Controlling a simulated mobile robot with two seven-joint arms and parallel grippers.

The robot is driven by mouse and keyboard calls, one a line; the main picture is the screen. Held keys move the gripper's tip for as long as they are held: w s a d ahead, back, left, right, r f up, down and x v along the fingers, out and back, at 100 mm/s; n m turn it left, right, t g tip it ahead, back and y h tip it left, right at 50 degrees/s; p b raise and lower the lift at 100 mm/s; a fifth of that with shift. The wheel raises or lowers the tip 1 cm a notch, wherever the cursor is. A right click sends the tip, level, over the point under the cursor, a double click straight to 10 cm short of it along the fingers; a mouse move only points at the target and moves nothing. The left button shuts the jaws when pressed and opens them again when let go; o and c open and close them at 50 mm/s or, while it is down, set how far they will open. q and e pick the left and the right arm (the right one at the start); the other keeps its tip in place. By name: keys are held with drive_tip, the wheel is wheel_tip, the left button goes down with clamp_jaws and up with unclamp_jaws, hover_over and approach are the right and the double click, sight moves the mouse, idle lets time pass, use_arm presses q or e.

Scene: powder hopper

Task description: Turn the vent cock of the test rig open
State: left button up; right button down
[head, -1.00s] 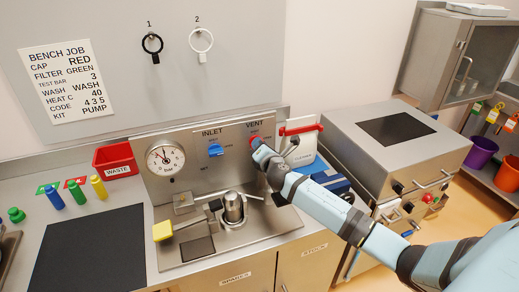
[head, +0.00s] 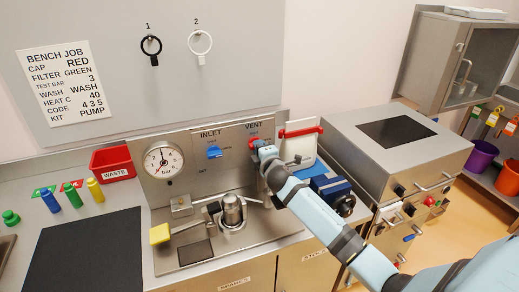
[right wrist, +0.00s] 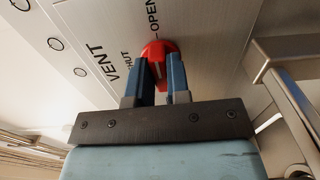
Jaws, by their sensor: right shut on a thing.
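The vent cock is a small red handle (head: 254,144) under the VENT label on the test rig's steel panel (head: 190,195). In the right wrist view the red handle (right wrist: 158,48) sits between the two blue fingers of my right gripper (right wrist: 154,75), which is shut on it. SHUT and OPEN are printed beside it; I cannot tell exactly where the handle points. In the head view my right gripper (head: 262,153) partly hides the cock. The blue inlet cock (head: 214,151) is to its left, and the round pressure gauge (head: 164,161) farther left. My left gripper is not in view.
A red-handled rack (head: 301,132) and a blue device (head: 330,187) stand close right of my right gripper. A yellow-ended lever (head: 160,234) and metal cup (head: 233,211) are below the panel. The dark mat (head: 88,252) at left is clear.

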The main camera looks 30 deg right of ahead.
idle(0.5)
drive_tip(key=c, duration=1.1)
unclamp_jaws()
drive_tip(key=shift+s+a+f, duration=0.1)
drive_tip(key=shift+s+a, duration=0.05)
drive_tip(key=shift+s, duration=0.35)
drive_tip(key=b+v, duration=0.1)
drive_tip(key=v, duration=1.1)
drive_tip(key=shift+s, duration=0.4)
